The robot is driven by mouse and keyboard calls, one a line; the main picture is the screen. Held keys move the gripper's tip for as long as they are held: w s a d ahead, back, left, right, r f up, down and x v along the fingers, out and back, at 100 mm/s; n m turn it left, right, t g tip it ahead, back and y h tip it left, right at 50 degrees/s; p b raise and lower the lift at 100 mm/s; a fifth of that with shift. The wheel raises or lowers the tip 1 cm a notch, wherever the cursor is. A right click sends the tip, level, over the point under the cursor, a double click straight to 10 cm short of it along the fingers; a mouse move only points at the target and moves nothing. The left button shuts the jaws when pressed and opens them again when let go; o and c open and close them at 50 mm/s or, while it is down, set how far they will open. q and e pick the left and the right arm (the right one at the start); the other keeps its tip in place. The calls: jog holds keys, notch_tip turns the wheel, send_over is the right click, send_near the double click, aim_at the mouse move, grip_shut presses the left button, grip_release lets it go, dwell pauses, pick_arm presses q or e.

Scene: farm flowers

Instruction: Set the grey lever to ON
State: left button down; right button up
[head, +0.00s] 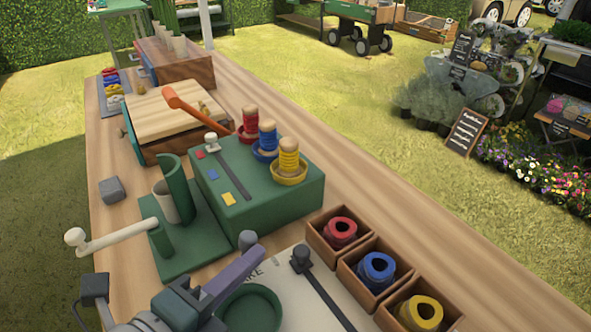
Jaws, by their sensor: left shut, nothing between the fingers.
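No ON mark can be read. My right gripper is not in view.
A pale panel (290,296) with a dark slider (301,259) lies at the front. Three wooden bins (343,268) with coloured rings stand right of it. The green box (292,208) with ring posts and a white crank (115,237) stand close by.

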pick_arm(q)
jog(key=shift+s+a, duration=0.25)
jog(key=shift+a, duration=0.1)
jog(key=shift+s+a+f, duration=0.1)
jog(key=shift+s+a, duration=0.3)
jog(key=shift+a, duration=0.25)
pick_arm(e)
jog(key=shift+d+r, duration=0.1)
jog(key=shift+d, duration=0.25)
pick_arm(q)
jog(key=shift+s+a+f, duration=0.1)
jog(key=shift+s+a, duration=0.05)
jog(key=shift+a, duration=0.1)
jog(key=shift+s, duration=0.1)
jog(key=p+v, duration=0.1)
jog(key=v, duration=0.8)
jog(key=shift+s+a+p, duration=0.2)
jog(key=shift+s+p, duration=0.1)
jog(key=shift+p, duration=0.05)
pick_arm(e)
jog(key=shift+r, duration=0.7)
